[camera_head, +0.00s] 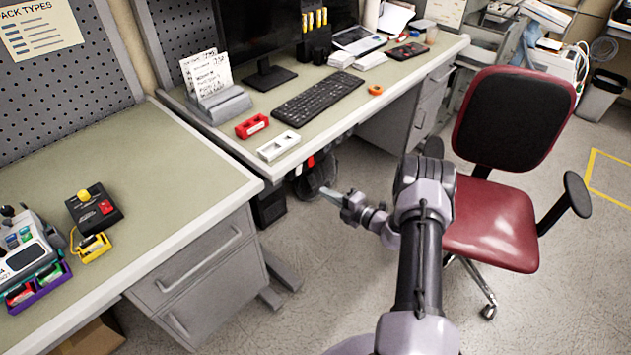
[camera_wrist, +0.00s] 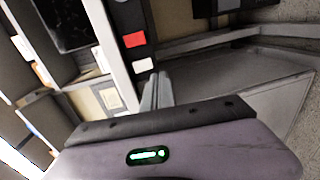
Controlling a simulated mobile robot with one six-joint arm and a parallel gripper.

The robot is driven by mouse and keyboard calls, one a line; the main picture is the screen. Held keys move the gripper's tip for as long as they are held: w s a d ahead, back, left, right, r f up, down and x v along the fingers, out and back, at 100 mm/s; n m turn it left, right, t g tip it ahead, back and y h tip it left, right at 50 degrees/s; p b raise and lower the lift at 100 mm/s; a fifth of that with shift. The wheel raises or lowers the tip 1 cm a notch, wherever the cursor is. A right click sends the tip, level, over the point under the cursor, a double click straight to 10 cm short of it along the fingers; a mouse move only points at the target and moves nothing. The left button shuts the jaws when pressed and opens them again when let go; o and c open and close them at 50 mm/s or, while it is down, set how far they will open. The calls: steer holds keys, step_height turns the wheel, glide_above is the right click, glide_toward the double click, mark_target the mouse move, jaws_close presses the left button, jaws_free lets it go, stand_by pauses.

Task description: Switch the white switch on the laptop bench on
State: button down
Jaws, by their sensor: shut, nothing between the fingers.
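The laptop bench (camera_head: 230,135) stands left of centre in the head view. Under its front edge a small white switch (camera_head: 298,170) shows beside a red one (camera_head: 311,161). In the wrist view a white rectangle (camera_wrist: 142,65), which looks like this switch, sits on a dark strip next to a red one (camera_wrist: 134,40). I cannot tell whether the switch is on or off. My gripper (camera_head: 329,193) is shut and empty, pointing left in front of the bench edge, apart from the switch. Its fingers (camera_wrist: 157,90) show just below the white switch in the wrist view.
On the bench are a keyboard (camera_head: 318,97), a red holder (camera_head: 252,126) and a white holder (camera_head: 279,145) near the front edge. A red chair (camera_head: 495,225) stands right of my arm. A nearer bench (camera_head: 150,170) with drawers lies left. Floor between is clear.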

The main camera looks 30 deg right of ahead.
steer(key=shift+f+p+v, duration=0.2)
steer(key=shift+f+v, duration=0.05)
steer(key=shift+v, duration=0.8)
steer(key=shift+f+p+v, duration=0.15)
steer(key=shift+f+v, duration=0.1)
steer(key=shift+v, duration=0.85)
steer(key=s+a+r+n+g+y, duration=0.2)
steer(key=a+r+n+g+y, duration=0.5)
steer(key=a+r+n, duration=1.45)
steer(key=s+a+r+n+g+h, duration=0.2)
steer(key=s+a+r+n+g, duration=0.15)
steer(key=s+r, duration=0.2)
steer(key=s+a+r+n+g+h, duration=0.2)
steer(key=s+a+r+n, duration=0.15)
steer(key=s+n, duration=0.2)
steer(key=s+r+n+t+h, duration=0.1)
steer(key=s+r+n+h, duration=0.1)
steer(key=s+n, duration=0.5)
steer(key=s+d+r+n+t+h, duration=0.1)
steer(key=s+n+h, duration=0.3)
steer(key=s+n, duration=0.4)
steer(key=shift+s+r+t+h, duration=0.3)
steer(key=shift+s+r+t, duration=0.05)
steer(key=shift+s+r, duration=0.45)
